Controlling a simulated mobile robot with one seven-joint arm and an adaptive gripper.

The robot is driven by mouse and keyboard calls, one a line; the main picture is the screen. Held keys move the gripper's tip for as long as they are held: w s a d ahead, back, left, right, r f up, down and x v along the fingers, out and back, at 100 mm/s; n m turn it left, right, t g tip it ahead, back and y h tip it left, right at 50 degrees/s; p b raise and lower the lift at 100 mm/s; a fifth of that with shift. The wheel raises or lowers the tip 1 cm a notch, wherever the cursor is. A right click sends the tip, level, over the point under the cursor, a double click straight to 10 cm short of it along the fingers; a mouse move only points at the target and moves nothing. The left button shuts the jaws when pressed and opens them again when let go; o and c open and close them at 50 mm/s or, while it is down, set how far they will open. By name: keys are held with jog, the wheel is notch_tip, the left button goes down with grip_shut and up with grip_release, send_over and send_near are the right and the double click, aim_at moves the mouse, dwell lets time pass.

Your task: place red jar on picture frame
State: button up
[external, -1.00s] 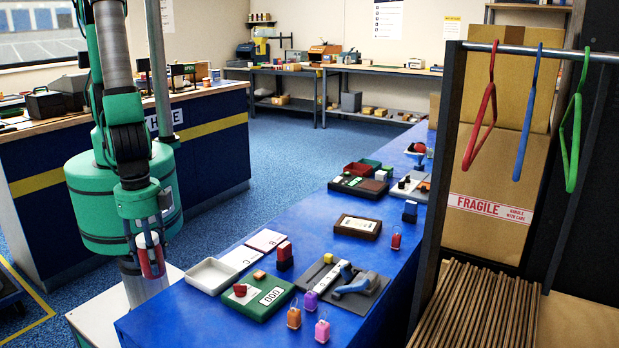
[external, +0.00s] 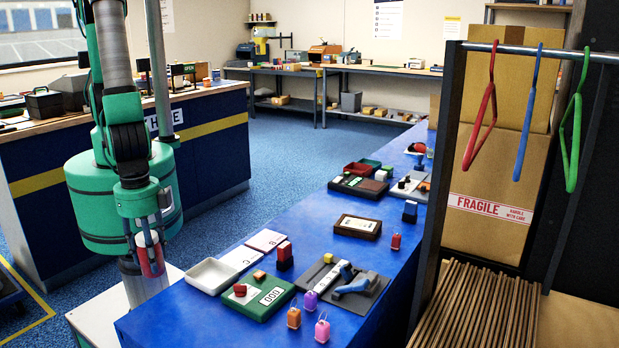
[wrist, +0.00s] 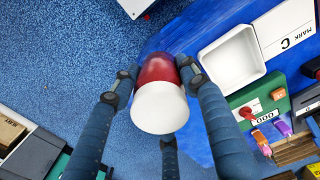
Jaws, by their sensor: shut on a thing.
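My gripper (external: 148,240) is shut on the red jar (external: 152,262) at the left of the external view, off the near-left edge of the blue table. In the wrist view my gripper's fingers (wrist: 157,72) close on the sides of the jar's red body (wrist: 157,70), and its rounded white end (wrist: 159,107) faces the camera. The picture frame (external: 376,232), brown-edged with a pale face, lies flat on the table well to the right of my gripper. I cannot make it out in the wrist view.
A white tray (external: 200,286) sits at the table's near-left edge, beside a green block (external: 249,311). A grey board with a blue-handled tool (external: 352,280) and several small coloured tags lie nearer than the picture frame. A rack with hangers (external: 489,110) stands at right.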

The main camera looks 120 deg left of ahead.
jog(key=w+a+r+n+p, duration=0.1)
jog(key=w+a+n, duration=0.3)
jog(key=w+a, duration=0.45)
jog(key=w+a+n+p, duration=0.1)
jog(key=w+a+n, duration=0.35)
jog(key=a, duration=0.65)
jog(key=w+a+r+n+p, duration=0.1)
jog(key=a+n, duration=0.6)
jog(key=a, duration=1.9)
jog(key=shift+w+r, duration=0.25)
jog(key=shift+r, duration=0.15)
jog(key=shift+w+a, duration=0.15)
jog(key=w+a, duration=0.2)
jog(key=w, duration=0.2)
jog(key=w+a+f+b, duration=0.1)
jog(key=w+a, duration=0.2)
jog(key=w, duration=0.2)
jog(key=w+a, duration=0.2)
jog(key=w, duration=0.2)
jog(key=shift+w+a+f, duration=0.25)
jog(key=shift+w+a, duration=0.05)
jog(key=shift+w, duration=0.1)
